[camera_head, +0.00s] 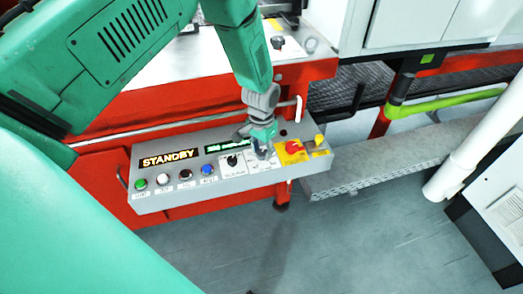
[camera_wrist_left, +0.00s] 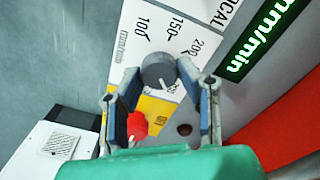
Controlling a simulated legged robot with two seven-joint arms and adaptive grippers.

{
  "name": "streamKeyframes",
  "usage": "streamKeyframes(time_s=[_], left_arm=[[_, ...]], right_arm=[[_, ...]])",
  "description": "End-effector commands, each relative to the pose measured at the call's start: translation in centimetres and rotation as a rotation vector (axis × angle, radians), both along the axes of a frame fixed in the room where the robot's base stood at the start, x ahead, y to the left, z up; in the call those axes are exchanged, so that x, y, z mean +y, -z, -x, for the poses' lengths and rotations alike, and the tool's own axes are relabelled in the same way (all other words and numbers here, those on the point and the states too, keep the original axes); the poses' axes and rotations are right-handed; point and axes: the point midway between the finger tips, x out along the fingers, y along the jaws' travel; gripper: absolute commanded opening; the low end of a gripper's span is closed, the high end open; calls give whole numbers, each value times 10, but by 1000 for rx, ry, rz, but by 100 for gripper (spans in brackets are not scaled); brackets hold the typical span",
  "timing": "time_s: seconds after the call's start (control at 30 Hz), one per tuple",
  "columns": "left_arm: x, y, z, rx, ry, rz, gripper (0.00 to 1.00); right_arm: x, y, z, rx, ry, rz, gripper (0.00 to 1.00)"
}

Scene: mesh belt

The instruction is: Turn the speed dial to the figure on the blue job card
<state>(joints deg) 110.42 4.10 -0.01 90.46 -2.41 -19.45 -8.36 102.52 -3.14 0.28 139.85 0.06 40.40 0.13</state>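The speed dial (camera_wrist_left: 158,70) is a round grey knob on a white plate, with 100, 150 and 200 readable around it. A short white mark on it points down, away from those figures. My left gripper (camera_wrist_left: 160,75) has a blue-padded finger on each side of the dial, and both pads seem to meet its sides. The blue job card cannot be made out in either view. My right gripper is not in view.
The grey control panel (camera_head: 150,203) bears a STANDBY display (camera_head: 171,159), a green mm/min display (camera_head: 226,145), several buttons, a black selector (camera_head: 232,160) and a red knob (camera_head: 294,147) on yellow. The red knob (camera_wrist_left: 137,126) is close to the left finger in the wrist view.

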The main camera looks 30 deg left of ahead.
Motion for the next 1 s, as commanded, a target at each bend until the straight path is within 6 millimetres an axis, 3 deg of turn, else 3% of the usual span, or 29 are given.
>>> streamKeyframes(time_s=[0.63,1.0], left_arm=[[2,5,7,16,11,-8,2],[3,5,8,19,199,-10,2]], right_arm=[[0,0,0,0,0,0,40],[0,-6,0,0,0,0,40]])
